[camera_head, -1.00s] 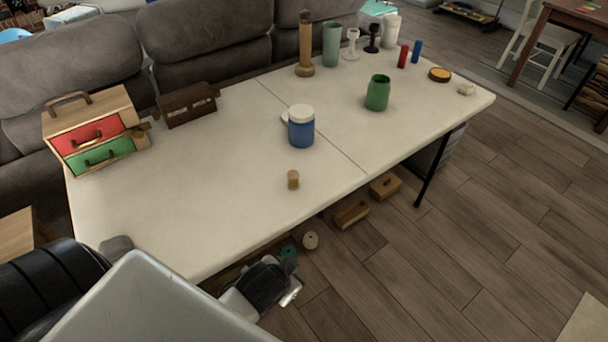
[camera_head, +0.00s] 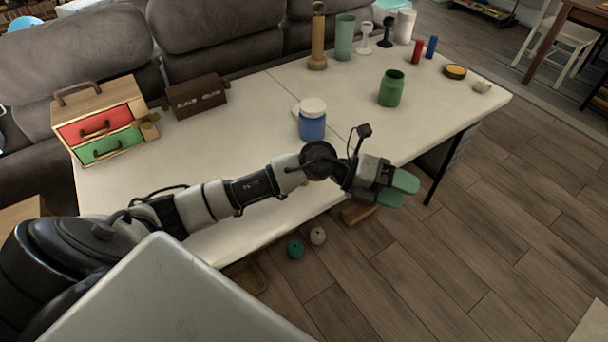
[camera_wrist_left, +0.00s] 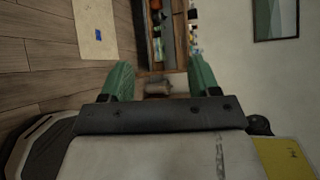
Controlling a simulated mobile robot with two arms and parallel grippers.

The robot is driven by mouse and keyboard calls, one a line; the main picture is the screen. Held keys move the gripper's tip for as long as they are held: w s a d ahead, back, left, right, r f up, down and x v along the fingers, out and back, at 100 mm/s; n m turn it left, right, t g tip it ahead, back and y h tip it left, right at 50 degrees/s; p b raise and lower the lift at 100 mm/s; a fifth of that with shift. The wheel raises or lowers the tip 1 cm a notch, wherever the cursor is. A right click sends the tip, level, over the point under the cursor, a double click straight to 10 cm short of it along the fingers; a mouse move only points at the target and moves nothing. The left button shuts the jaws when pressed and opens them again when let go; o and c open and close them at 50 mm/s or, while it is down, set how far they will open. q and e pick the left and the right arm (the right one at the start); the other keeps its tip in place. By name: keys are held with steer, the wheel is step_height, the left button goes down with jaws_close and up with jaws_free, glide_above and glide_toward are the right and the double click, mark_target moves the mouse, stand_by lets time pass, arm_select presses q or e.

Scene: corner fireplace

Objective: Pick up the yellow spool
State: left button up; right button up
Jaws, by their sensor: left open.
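No spool shows clearly as yellow. A small tan cylinder stood near the table's front edge earlier; my left arm now covers nearly all of that spot. A low round yellow-orange piece with a dark side (camera_head: 455,72) lies at the table's far right; I cannot tell whether it is a spool. My left gripper (camera_head: 399,190) has green fingers and reaches past the front edge of the white table (camera_head: 450,105), pointing right. In the left wrist view its fingers (camera_wrist_left: 161,80) are apart with nothing held between them. My right gripper is not in view.
On the table are a blue jar with a white lid (camera_head: 312,122), a green pot (camera_head: 391,88), a drawer box (camera_head: 98,125) and a dark brown box (camera_head: 197,95). Teal (camera_head: 295,249) and cream (camera_head: 317,235) round things lie below the front edge.

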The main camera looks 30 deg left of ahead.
arm_select(q)
steer(key=w+a+f+g+y, duration=0.1)
steer(key=a+y, duration=0.4)
steer(key=a, duration=0.3)
steer(key=w+a+f+m+g+y, duration=0.1)
steer(key=a+g+y, duration=0.1)
steer(key=a+y, duration=0.3)
steer(key=w+a+f+g+y, duration=0.1)
steer(key=a+y, duration=0.3)
steer(key=a, duration=0.7)
steer(key=shift+w+m+g+y, duration=0.2)
steer(key=shift+m+g+y, duration=0.1)
steer(key=shift+y, duration=0.1)
steer(key=shift+a+f, duration=0.2)
step_height(320, 180, down, 10)
steer(key=shift+s+d+f+p, duration=0.1)
steer(key=shift+d+p, duration=0.05)
steer(key=shift+p, duration=0.15)
steer(key=shift+c, duration=0.3)
steer(key=c, duration=0.9)
